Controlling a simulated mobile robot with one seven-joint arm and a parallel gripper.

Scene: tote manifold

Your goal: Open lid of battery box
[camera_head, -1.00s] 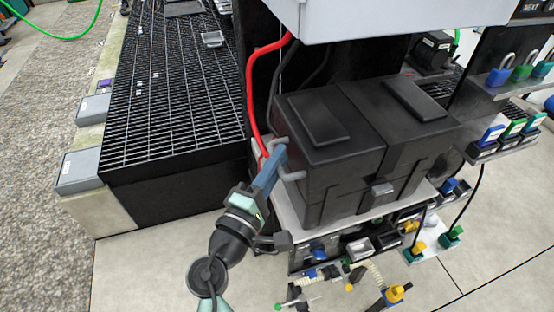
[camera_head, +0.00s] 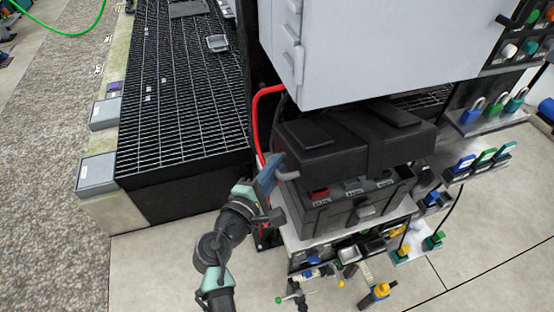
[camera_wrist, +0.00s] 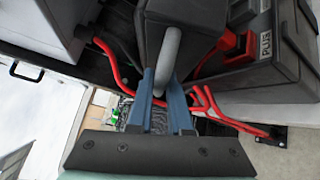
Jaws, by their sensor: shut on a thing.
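The black battery box (camera_head: 345,212) stands on a small shelf. Its black lid (camera_head: 335,150) is raised and tilted at the front, and a gap shows labelled parts and a red terminal piece inside. My gripper (camera_head: 268,180) is at the lid's left end, at the grey side handle (camera_head: 285,176). In the wrist view the blue fingers of my gripper (camera_wrist: 160,95) are shut on the grey lid handle (camera_wrist: 168,55). The lid (camera_wrist: 180,20) is above, and the box (camera_wrist: 262,75) with a PLUS label and red connector is to the right.
A grey cabinet (camera_head: 385,45) hangs close above and behind the lid. Red cables (camera_head: 256,120) run behind my gripper. Padlock shelves (camera_head: 490,118) stand at right, and valves and hoses (camera_head: 330,275) lie below. Black grating (camera_head: 185,90) is at left.

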